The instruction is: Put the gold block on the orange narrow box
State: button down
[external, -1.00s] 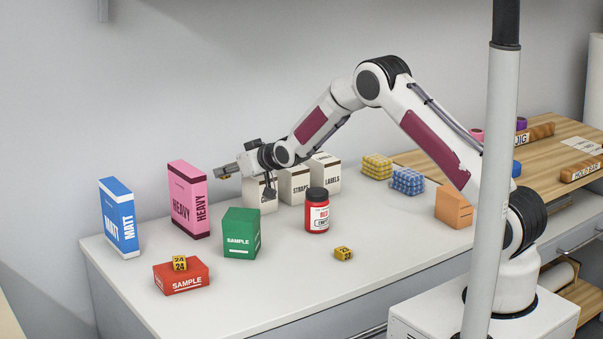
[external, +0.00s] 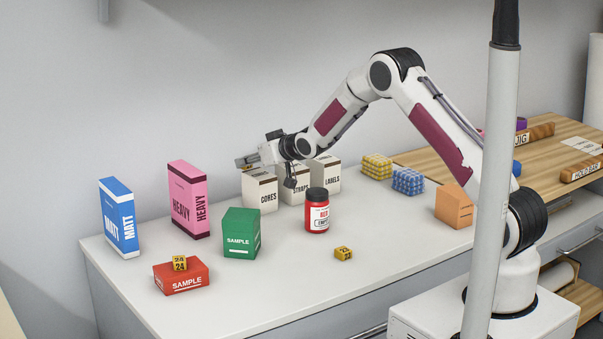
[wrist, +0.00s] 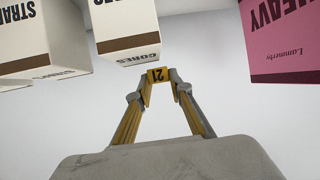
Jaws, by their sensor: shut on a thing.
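My gripper (external: 245,161) is shut on a small gold block marked 21 (wrist: 157,75), which sits between the fingertips in the wrist view. In the external view the gripper is held up in the air, left of and above the white CORES box (external: 261,190); the block is too small there to make out clearly. An orange box (external: 454,206) stands on the white table at the right, near the wooden board, well away from my gripper. Its top is bare.
One yellow numbered block (external: 180,263) lies on a red box (external: 182,277), another (external: 343,253) on the table. Pink (external: 188,200), blue (external: 120,217) and green (external: 241,233) boxes stand left. A red jar (external: 317,212) and blue-checked block (external: 407,181) stand toward the orange box.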

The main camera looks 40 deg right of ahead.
jog(key=s+d+r+h, duration=0.15)
jog(key=s+d, duration=0.25)
jog(key=d, duration=0.6)
jog(key=s+d+r+m, duration=0.15)
jog(key=s+d, duration=0.25)
jog(key=d, duration=0.5)
jog(key=s+d+r, duration=0.3)
jog(key=s+d, duration=0.1)
jog(key=d, duration=0.6)
jog(key=r, duration=0.2)
send_over(459, 193)
jog(key=shift+f+h, duration=0.15)
jog(key=shift+h, duration=0.1)
jog(key=shift+f, duration=0.1)
jog(key=shift+f, duration=2.85)
jog(key=shift+f, duration=0.1)
jog(key=shift+f, duration=1.95)
